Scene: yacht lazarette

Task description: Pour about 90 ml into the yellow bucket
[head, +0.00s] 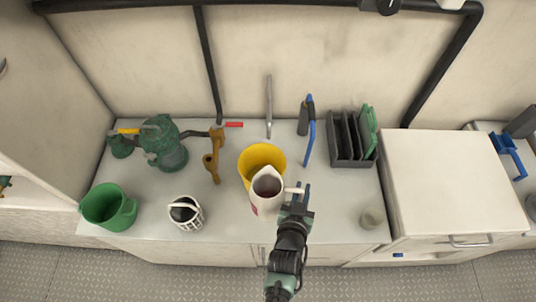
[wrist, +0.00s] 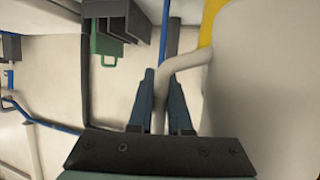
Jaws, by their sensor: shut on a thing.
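The yellow bucket (head: 262,154) stands on the white counter in the middle of the head view. Its rim (wrist: 211,22) also shows at the top of the wrist view. A white jug (head: 267,197) with dark content inside is in front of the bucket and overlaps its near side in the picture. The jug looks about upright. My gripper (head: 299,194) is shut on the jug's handle, at the jug's right side. In the wrist view, the fingers (wrist: 162,105) close around the pale handle (wrist: 181,65), and the jug's wall (wrist: 265,90) fills the right. The bucket's bottom is mostly hidden.
A green bucket (head: 108,207) and a white caged container (head: 186,213) stand at left. Behind them are a green pump (head: 165,146) and a bronze fitting (head: 212,160). A dark rack (head: 350,152), blue-handled tool (head: 309,135) and small cup (head: 372,217) are at right.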

